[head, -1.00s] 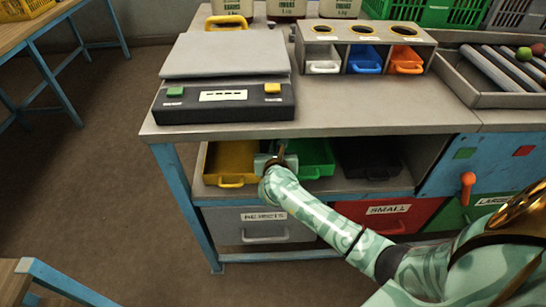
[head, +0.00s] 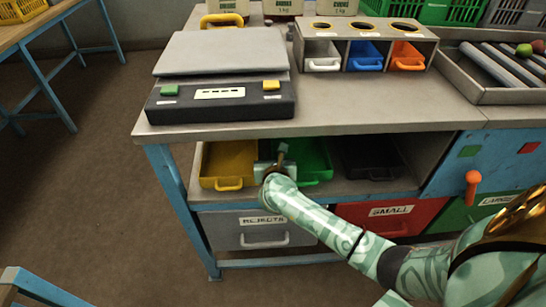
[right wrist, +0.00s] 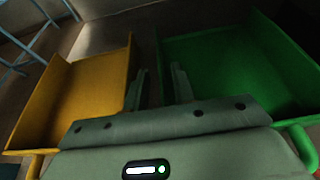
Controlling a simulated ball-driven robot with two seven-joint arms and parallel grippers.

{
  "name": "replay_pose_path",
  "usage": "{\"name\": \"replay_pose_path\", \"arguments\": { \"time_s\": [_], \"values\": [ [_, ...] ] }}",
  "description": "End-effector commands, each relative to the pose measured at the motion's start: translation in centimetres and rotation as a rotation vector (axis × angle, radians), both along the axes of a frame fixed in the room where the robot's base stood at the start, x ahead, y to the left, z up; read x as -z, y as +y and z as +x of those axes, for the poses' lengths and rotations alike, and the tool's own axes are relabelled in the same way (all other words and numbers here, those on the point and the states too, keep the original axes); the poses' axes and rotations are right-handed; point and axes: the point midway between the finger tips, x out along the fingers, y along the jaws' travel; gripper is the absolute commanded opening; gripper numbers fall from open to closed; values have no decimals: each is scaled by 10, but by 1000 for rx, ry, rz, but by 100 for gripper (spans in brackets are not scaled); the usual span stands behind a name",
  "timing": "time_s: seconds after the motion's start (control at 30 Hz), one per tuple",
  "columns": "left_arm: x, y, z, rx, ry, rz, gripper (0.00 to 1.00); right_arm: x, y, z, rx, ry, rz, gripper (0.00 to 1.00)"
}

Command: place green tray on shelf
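The green tray (head: 316,160) sits on the shelf under the counter, beside the yellow tray (head: 229,160). Both have a front handle. My right gripper (head: 281,150) reaches into the shelf between these two trays and covers part of the green tray's left side. In the right wrist view the fingers (right wrist: 160,85) are apart, with nothing visible held between them. The right finger is close to the left side of the green tray (right wrist: 235,70); I cannot tell whether they touch. The yellow tray (right wrist: 92,95) is left of the fingers. My left gripper is not in view.
A black tray (head: 368,158) sits right of the green one. The counter above (head: 340,105) carries a scale (head: 222,75) and a bin rack (head: 366,45). Labelled drawers (head: 262,228) are below the shelf. Open floor lies at the left (head: 90,170).

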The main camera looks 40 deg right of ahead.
Motion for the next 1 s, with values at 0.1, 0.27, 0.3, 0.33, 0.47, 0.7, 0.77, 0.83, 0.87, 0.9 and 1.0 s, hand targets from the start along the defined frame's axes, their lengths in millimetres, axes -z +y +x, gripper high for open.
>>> {"name": "replay_pose_path", "arguments": {
  "time_s": [0.1, 0.27, 0.3, 0.33, 0.47, 0.7, 0.77, 0.83, 0.87, 0.9, 1.0],
  "values": [
    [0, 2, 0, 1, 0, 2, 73, -1, 0, 0, 0, -1, -1, 26],
    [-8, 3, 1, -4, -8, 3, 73, -9, 6, -8, 0, -2, 1, 26],
    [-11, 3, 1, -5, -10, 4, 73, -13, 9, -14, 0, -3, 2, 26],
    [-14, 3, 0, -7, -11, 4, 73, -16, 12, -19, -1, -4, 3, 26],
    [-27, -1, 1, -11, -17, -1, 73, -28, 28, -45, -1, -4, 3, 26],
    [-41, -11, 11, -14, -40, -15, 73, -42, 52, -84, 0, -2, 1, 26],
    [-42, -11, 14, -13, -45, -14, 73, -44, 55, -89, 0, -2, 1, 26],
    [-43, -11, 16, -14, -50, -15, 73, -44, 58, -94, 0, -1, -1, 26],
    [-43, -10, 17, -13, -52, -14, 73, -44, 59, -95, 0, 0, 0, 26],
    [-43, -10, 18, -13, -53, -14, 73, -44, 59, -96, 0, -1, -1, 26],
    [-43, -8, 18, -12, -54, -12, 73, -44, 60, -96, 0, 0, 0, 26]
  ]
}}
